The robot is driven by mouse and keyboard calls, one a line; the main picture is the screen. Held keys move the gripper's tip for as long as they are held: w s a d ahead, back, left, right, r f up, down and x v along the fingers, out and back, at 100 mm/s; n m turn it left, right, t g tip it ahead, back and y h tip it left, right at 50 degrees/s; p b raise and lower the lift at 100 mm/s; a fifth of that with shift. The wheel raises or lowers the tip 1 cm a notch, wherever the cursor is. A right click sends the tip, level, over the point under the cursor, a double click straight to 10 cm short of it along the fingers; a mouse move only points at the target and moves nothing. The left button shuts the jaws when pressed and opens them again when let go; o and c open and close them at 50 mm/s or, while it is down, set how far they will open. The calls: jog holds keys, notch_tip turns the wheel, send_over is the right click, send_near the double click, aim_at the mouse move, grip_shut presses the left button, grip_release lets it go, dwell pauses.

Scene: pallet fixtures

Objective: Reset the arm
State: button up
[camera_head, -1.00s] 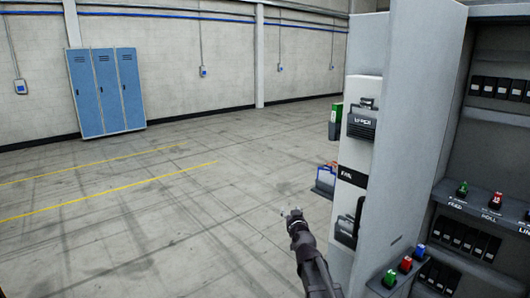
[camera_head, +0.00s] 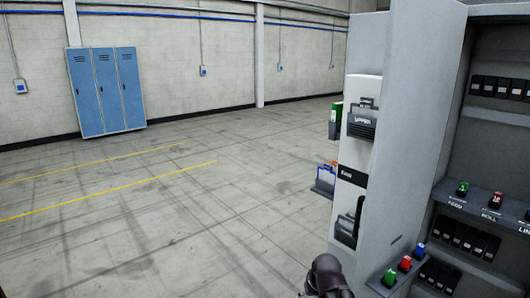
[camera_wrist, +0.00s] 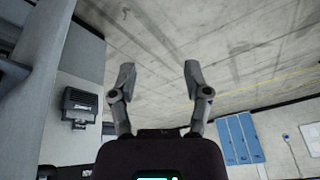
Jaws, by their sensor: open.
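My gripper (camera_wrist: 158,80) shows in the wrist view with its two fingers spread wide apart and nothing between them. Behind the fingers is bare concrete floor. In the head view only a dark part of my arm shows at the bottom edge, right of centre; the fingers are out of that view.
A grey cabinet (camera_head: 412,120) stands close on the right, with switches (camera_head: 404,264) on a low ledge. Holders, including a black one (camera_head: 361,122), hang on its side; the black holder shows in the wrist view (camera_wrist: 79,103). Blue lockers (camera_head: 106,92) stand far left. The floor (camera_head: 170,220) is clear.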

jog(key=s+d+f+m+g+h, duration=0.1)
jog(key=s+d+g, duration=0.2)
jog(key=s, duration=0.5)
jog(key=shift+d+m+h, duration=0.25)
jog(key=shift+m+h, duration=0.05)
jog(key=shift+w+a, duration=0.1)
